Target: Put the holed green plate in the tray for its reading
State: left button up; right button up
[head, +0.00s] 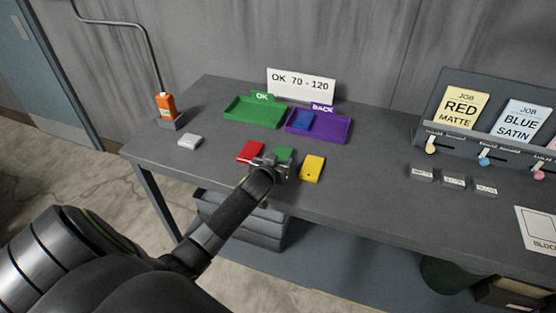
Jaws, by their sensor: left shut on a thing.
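The green plate (285,153) is at the front middle of the table, between a red plate and a yellow plate. My left gripper (273,164) is shut on it, and the gripper hides much of the plate. I cannot see a hole in it, or whether it still touches the table. A green tray (236,118) marked OK stands behind. A purple tray (337,135) marked BACK stands to its right and holds a blue plate (302,121). A sign (301,84) reads "OK 70 - 120". An orange handheld device (166,106) stands in a holder at the left. My right gripper is not in view.
The red plate (249,151) and the yellow plate (312,168), with a small hole, lie close to my left gripper. A pale grey block (189,141) lies at the left. A rack with job cards (462,106) and small labelled blocks (454,182) are at the right.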

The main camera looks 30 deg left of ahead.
pick_arm(q)
jog(key=shift+f, duration=0.1)
jog(key=shift+f, duration=0.2)
jog(key=o, duration=1.1)
jog(key=shift+c, duration=0.2)
jog(key=shift+f+b, duration=0.1)
jog(key=shift+b, duration=0.25)
